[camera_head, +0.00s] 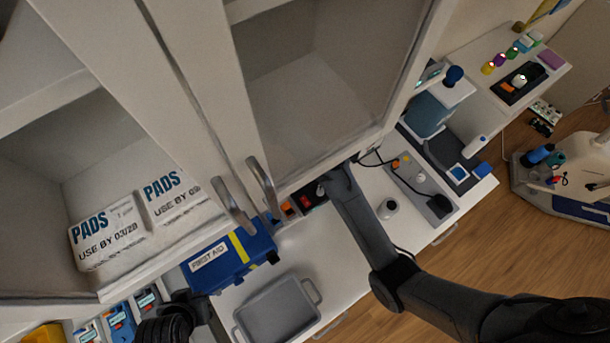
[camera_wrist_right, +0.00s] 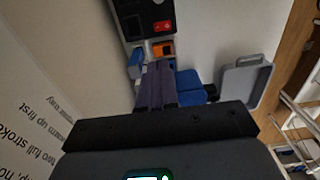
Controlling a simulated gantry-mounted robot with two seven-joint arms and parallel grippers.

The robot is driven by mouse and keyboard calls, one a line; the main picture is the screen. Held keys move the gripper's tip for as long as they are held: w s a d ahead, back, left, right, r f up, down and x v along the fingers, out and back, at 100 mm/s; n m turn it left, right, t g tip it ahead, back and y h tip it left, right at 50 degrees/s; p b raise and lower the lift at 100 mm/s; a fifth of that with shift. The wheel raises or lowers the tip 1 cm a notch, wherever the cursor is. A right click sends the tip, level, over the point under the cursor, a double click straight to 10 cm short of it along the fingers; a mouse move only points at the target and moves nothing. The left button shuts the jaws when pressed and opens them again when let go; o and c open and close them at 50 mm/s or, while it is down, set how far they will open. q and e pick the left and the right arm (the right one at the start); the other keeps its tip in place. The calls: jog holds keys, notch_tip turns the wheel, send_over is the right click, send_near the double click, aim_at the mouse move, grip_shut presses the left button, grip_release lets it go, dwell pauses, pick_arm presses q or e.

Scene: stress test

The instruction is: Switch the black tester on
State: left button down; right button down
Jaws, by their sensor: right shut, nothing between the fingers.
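The black tester (camera_wrist_right: 140,10) is at the top of the right wrist view, with a red rocker switch (camera_wrist_right: 164,26) near its lower right end. I cannot tell the switch's position. In the head view, a small red patch of the switch (camera_head: 306,200) shows beneath the cabinet doors, partly hidden. My right gripper (camera_wrist_right: 158,66) is shut and empty. Its fingertips are below the switch in the wrist view, nearer an orange item and a blue item. In the head view, its end is largely hidden at the cabinet edge.
The orange item (camera_wrist_right: 163,49) and blue item (camera_wrist_right: 136,64) sit close beside the tester. A blue first aid case (camera_head: 228,262) and grey tray (camera_head: 277,312) are on the counter. Cabinet doors with handles (camera_head: 262,186) overhang the area.

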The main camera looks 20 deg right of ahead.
pick_arm(q)
jog(key=shift+a+r, duration=0.1)
jog(key=shift+r, duration=0.15)
pick_arm(e)
jog(key=shift+r, duration=0.95)
